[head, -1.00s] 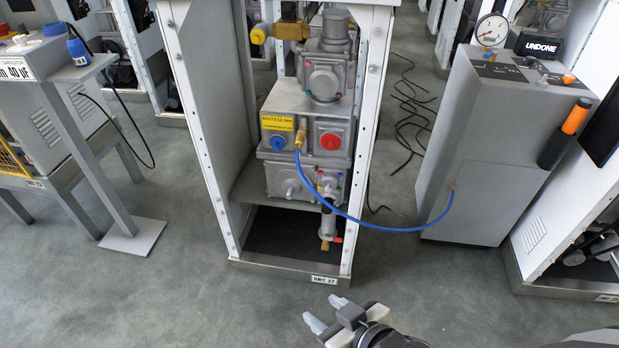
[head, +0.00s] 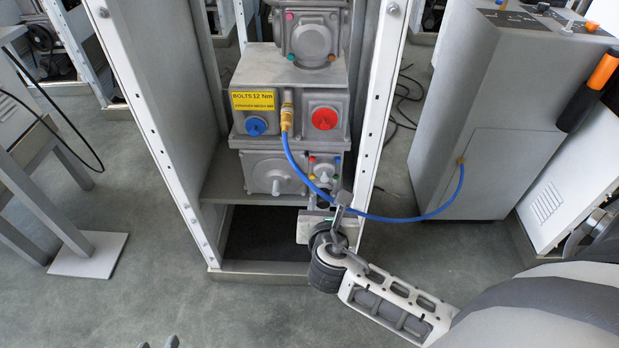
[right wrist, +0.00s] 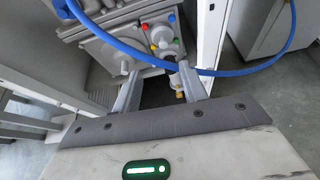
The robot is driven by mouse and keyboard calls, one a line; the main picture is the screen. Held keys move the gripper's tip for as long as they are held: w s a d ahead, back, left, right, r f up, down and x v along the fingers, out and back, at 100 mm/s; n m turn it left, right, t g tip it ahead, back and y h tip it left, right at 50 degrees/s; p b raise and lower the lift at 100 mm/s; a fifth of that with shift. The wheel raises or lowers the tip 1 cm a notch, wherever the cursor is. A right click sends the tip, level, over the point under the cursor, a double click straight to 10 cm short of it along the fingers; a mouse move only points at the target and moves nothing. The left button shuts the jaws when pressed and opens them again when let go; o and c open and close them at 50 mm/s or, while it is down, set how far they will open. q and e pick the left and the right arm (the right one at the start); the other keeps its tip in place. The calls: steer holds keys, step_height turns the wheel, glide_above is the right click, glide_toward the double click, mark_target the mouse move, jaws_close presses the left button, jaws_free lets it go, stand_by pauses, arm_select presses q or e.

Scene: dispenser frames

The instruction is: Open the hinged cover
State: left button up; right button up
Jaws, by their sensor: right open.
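The grey meter assembly (head: 290,85) stands in an open white frame. Its lower block (head: 272,178) has a large round cap and, at its right, a small round fitting (head: 322,170) ringed by coloured dots. That fitting also shows in the right wrist view (right wrist: 163,38). I cannot tell which part is the hinged cover. My right gripper (head: 332,203) is open in front of the lower block, just below the fitting. In the right wrist view its fingers (right wrist: 160,82) are apart, with nothing held. My left gripper (head: 158,343) shows only its two separated tips at the bottom edge.
A blue hose (head: 392,218) runs from a brass connector on the assembly past my right gripper to a grey cabinet (head: 490,110). The frame's right post (head: 377,120) stands close beside the gripper. A brass-ended part (right wrist: 180,96) hangs below the fitting.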

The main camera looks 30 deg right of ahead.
step_height(320, 180, down, 2)
steer(key=b, duration=0.7)
glide_toward(325, 180)
steer(key=shift+n, duration=0.3)
steer(key=x, duration=0.7)
steer(key=shift+w, duration=0.15)
steer(key=shift+w+d+f+b, duration=0.15)
steer(key=shift+w+b, duration=0.1)
steer(key=shift+b, duration=0.05)
steer(key=shift+w+d, duration=0.15)
steer(key=shift+w, duration=0.05)
jaws_close()
arm_select(q)
steer(key=shift+m+t+h, duration=0.4)
steer(key=shift+t+h, duration=0.3)
steer(key=shift+h, duration=0.2)
steer(key=d+f, duration=0.1)
steer(key=w+d+f, duration=0.1)
steer(key=f, duration=0.1)
steer(key=shift+d+f, duration=0.1)
steer(key=shift+d, duration=0.2)
